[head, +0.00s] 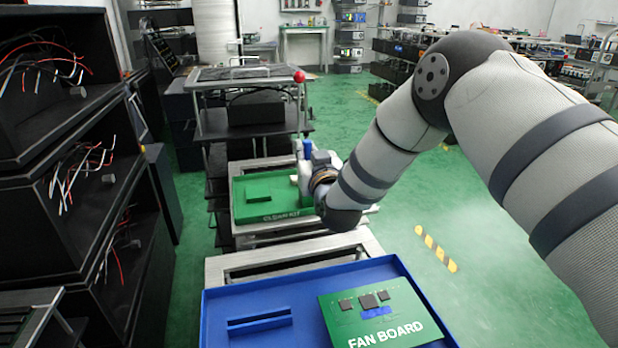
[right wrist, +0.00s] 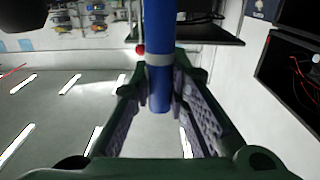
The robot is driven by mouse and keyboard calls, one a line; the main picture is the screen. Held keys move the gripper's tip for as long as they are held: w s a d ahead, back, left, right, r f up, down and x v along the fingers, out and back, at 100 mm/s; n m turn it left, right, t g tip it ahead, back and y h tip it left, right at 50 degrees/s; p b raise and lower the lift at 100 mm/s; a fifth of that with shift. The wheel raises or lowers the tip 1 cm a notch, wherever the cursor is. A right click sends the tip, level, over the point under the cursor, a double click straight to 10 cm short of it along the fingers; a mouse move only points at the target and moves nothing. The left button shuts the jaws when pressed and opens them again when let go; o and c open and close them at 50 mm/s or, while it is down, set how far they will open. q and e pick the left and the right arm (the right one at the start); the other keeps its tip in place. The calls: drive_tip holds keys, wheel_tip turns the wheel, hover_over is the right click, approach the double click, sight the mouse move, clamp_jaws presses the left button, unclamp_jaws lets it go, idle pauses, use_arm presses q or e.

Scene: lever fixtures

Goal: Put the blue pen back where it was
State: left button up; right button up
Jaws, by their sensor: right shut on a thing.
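The blue pen (right wrist: 160,30), a blue cylinder with a grey band, stands between the textured fingers of my right gripper (right wrist: 160,80) in the right wrist view. My right gripper is shut on it; the pen's top runs out of that picture. In the head view a small blue part of the pen (head: 307,149) shows above the right gripper (head: 305,165), which is mostly hidden by my own wrist. The gripper is over the right side of the green tray (head: 281,217) marked CLEAN KIT. My left gripper is not in view.
A green block (head: 272,188) lies in the green tray. A nearer blue tray (head: 240,295) holds a slotted blue block and a green FAN BOARD (head: 385,315). A cart with a red ball (head: 299,76) stands behind.

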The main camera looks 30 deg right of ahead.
drive_tip(key=f, duration=0.2)
drive_tip(key=w+d+f, duration=0.1)
drive_tip(key=f, duration=0.1)
drive_tip(key=f+b, duration=0.1)
drive_tip(key=f, duration=0.1)
drive_tip(key=shift+w+d, duration=0.35)
drive_tip(key=shift+d, duration=0.05)
drive_tip(key=shift+r, duration=0.15)
drive_tip(key=o, duration=0.4)
drive_tip(key=shift+f, duration=0.2)
drive_tip(key=o, duration=0.4)
